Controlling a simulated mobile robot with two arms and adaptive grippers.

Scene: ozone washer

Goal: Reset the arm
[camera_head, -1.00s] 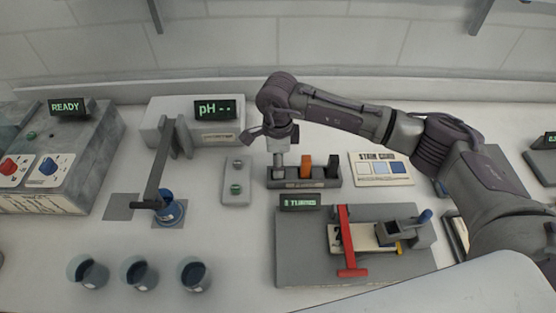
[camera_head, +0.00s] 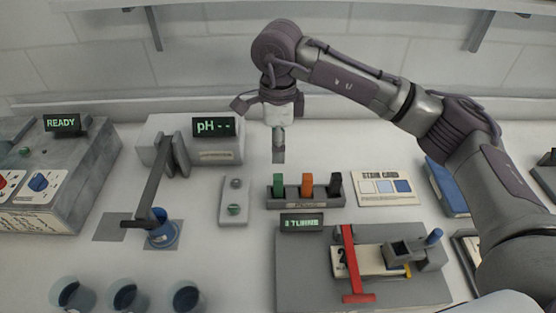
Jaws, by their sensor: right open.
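My right arm (camera_head: 345,82) comes in from the right and reaches over the counter. My right gripper (camera_head: 278,148) points down, open, with nothing seen between its fingers. In the picture it is above the left end of a small dark rack (camera_head: 306,202) and apart from it. The rack holds a green block (camera_head: 278,185), an orange block (camera_head: 307,186) and a black block (camera_head: 335,184), all upright. My left gripper is not in view.
A pH meter (camera_head: 190,140) with an arm over a blue cup (camera_head: 161,233) stands left. A READY box (camera_head: 80,165) is at far left. A grey device with a red handle (camera_head: 352,270) is in front. Several cups (camera_head: 72,293) stand front left. A stain card (camera_head: 388,188) lies right.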

